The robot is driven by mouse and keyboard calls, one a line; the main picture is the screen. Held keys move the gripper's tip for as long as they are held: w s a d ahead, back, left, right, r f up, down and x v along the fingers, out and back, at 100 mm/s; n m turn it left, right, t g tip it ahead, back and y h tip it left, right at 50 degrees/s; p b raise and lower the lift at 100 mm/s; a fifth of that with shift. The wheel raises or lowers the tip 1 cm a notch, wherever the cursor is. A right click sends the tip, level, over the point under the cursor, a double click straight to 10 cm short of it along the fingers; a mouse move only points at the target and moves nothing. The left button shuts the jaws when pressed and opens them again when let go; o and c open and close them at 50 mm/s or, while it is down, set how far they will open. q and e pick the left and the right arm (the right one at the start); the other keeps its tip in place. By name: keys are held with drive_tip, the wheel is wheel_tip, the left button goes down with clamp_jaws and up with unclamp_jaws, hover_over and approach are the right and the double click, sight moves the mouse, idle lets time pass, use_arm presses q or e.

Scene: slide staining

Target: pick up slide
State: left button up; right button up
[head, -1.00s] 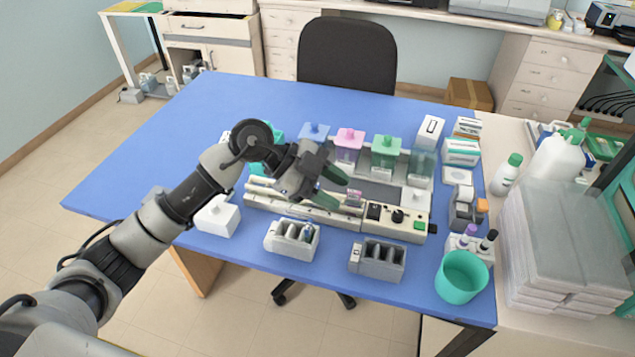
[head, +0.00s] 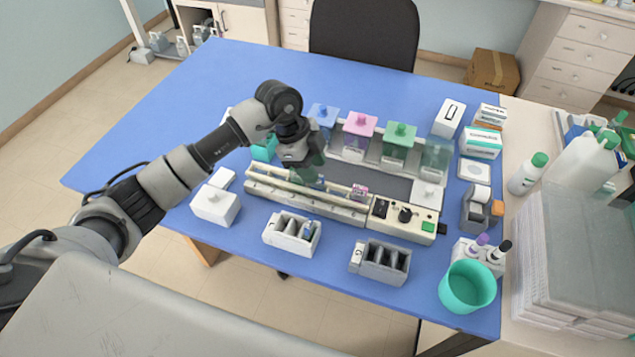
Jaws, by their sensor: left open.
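My left gripper (head: 308,172) points down over the rails of the long white staining device (head: 345,207). Its green fingers are open, above the left half of the device. A small slide with a pink end (head: 360,191) lies on the rails, to the right of the fingers. Something small and bluish shows by the fingertips; I cannot tell if it is a slide. My right gripper is not in view.
Blue, pink and green lidded jars (head: 359,135) stand behind the device. A second grey rack (head: 380,262) and a teal cup (head: 467,287) stand at the front right. A white box (head: 215,205) sits at the left. The blue table (head: 190,110) is clear at the back left.

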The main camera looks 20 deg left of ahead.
sight(317, 187)
use_arm(q)
drive_tip(key=shift+p+x, duration=0.3)
drive_tip(key=shift+x, duration=0.9)
drive_tip(key=shift+s+d+f, duration=0.15)
drive_tip(key=shift+f, duration=0.25)
drive_tip(key=c, duration=0.5)
clamp_jaws()
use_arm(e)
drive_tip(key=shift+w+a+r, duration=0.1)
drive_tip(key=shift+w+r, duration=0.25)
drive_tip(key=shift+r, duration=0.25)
